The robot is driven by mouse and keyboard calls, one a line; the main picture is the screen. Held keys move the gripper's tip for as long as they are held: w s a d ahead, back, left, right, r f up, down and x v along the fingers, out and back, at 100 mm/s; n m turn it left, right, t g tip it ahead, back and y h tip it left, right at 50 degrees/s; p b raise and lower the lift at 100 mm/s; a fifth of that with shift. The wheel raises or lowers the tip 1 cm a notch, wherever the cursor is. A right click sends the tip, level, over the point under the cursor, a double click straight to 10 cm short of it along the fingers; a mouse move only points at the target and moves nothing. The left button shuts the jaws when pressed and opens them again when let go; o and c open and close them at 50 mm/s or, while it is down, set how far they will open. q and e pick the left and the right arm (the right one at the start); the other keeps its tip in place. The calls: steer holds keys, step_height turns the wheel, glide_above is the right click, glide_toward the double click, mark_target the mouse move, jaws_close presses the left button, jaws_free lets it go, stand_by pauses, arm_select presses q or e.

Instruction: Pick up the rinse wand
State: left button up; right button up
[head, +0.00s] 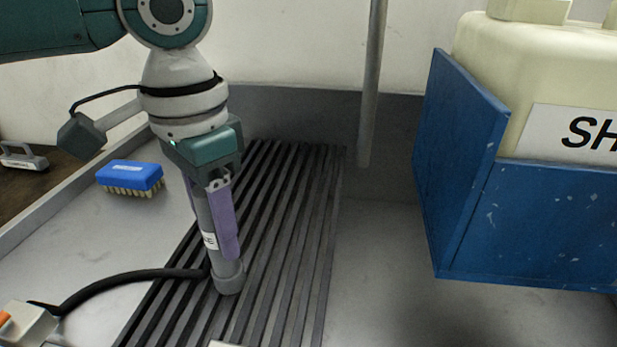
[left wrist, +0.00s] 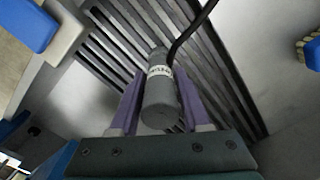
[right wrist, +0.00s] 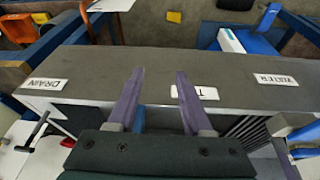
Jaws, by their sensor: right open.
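The rinse wand (head: 229,276) is a grey cylinder with a white label, upright over the slatted dark rack (head: 290,210) with a black hose (head: 130,280) at its lower end. My left gripper (head: 215,225) points down, its purple fingers on both sides of the wand, seemingly closed on it. In the left wrist view the wand (left wrist: 161,108) lies between the fingers (left wrist: 160,85), with little or no gap. Whether its lower end touches the rack is unclear. My right gripper (right wrist: 160,75) is open and empty over a grey ledge, away from the wand.
A blue brush (head: 131,177) lies on the grey surface left of the rack. A blue holder (head: 540,225) with a cream container (head: 560,60) stands at the right. A grey vertical pole (head: 372,90) rises behind the rack.

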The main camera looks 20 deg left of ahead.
arm_select(q)
jaws_close()
stand_by(0.4)
step_height(320, 180, up, 20)
steer(key=p, duration=0.5)
steer(key=shift+f, duration=0.15)
steer(key=shift+f, duration=0.85)
